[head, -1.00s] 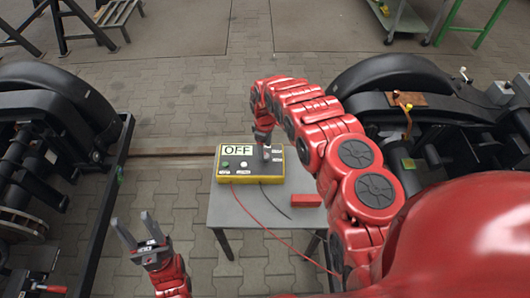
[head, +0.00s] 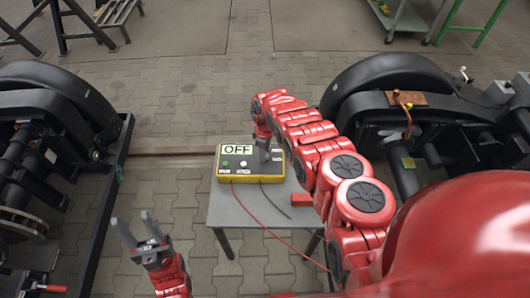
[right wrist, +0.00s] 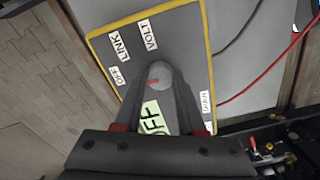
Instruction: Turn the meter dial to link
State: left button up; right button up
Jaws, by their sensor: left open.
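The meter (head: 223,172) is a yellow-edged grey box on a small table, its display (head: 237,149) reading OFF. In the right wrist view its panel (right wrist: 185,30) has a round grey dial (right wrist: 159,72) with a red mark. Labels OFF (right wrist: 120,76), LINK (right wrist: 117,45) and VOLT (right wrist: 148,34) lie around it. The red mark appears to point toward the OFF label. My right gripper (head: 264,152) is at the dial, fingertips apart on either side of it; whether they press on it I cannot tell. My left gripper (head: 138,228) is open and empty, left of the table.
The grey table (head: 230,208) also bears a red block (head: 301,199), partly hidden by my right arm. A red cable (head: 262,226) and a black one run from the meter. Black bogies stand at left (head: 60,90) and right (head: 375,80). Paved floor lies between.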

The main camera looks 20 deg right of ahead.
grip_shut()
jog(key=shift+m, duration=0.3)
jog(key=m, duration=0.3)
jog(key=shift+m, duration=2.5)
jog(key=o, duration=0.7)
grip_release()
jog(key=shift+c, duration=0.2)
jog(key=shift+r, duration=0.1)
